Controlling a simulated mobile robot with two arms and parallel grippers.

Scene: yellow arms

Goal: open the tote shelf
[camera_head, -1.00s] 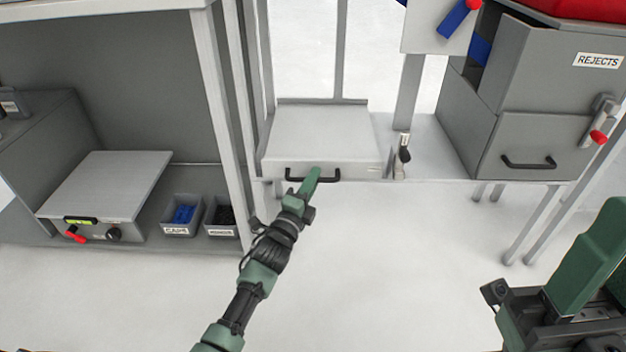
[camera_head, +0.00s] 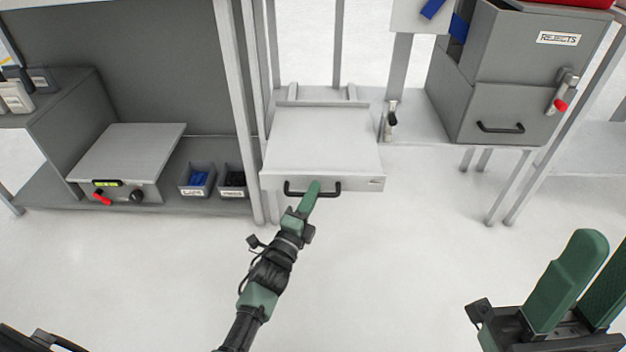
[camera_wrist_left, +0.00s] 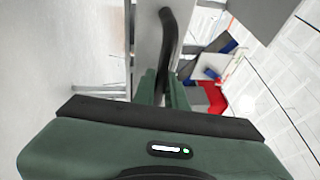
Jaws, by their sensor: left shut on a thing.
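The tote shelf is a light grey flat pull-out (camera_head: 322,140) with a black bar handle (camera_head: 328,192) on its front face. It stands pulled out towards me, and two short rails show behind its back edge. My left gripper (camera_head: 312,190) reaches up from below and is shut on the handle, left of its middle. The handle (camera_wrist_left: 168,45) also shows in the left wrist view, running down between the fingers of the left gripper (camera_wrist_left: 162,88). My right gripper (camera_head: 580,275) is at the lower right, its two fingers apart and nothing visible between them.
On the left a workbench holds a flat-topped box (camera_head: 128,155) and two small bins (camera_head: 197,182). On the right stands a grey cabinet (camera_head: 500,95) marked REJECTS, with a red-tipped lever. The floor (camera_head: 400,260) in front of the shelf is clear.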

